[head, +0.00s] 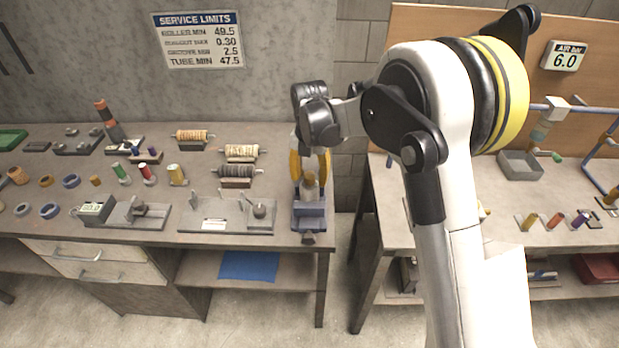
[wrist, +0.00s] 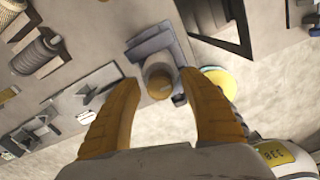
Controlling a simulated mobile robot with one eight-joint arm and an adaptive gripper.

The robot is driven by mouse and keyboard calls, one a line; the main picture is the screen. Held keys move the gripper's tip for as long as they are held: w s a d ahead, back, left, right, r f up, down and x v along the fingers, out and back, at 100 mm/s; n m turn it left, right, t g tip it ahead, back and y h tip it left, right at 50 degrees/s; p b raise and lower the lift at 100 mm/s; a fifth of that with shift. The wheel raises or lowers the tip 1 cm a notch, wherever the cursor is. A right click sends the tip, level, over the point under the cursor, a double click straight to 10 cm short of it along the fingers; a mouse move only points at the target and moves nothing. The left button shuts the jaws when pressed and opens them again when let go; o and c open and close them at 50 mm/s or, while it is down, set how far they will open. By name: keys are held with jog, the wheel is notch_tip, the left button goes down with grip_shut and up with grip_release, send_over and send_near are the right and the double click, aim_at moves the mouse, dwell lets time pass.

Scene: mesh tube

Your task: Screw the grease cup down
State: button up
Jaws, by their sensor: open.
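A small brass-coloured rounded piece, which looks like the grease cup (head: 311,188), stands upright on a blue-grey vise-like holder (head: 309,222) at the right front corner of the left bench. In the wrist view the cup (wrist: 159,84) has a round brown-gold top, and the holder (wrist: 150,44) shows behind it. My gripper (head: 310,176) points down over the cup. Its two yellow fingers (wrist: 158,82) are spread on either side of the cup, with a visible gap on both sides in the wrist view. Thread engagement is hidden.
A gauge fixture plate (head: 228,216) and several spindle-like rollers (head: 237,172) lie left of the holder. A floor gap separates this bench from the right bench (head: 470,200). A wall sign (head: 199,40) lists service limits. The bench edge is close to the holder.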

grip_shut()
jog(key=shift+m, duration=0.3)
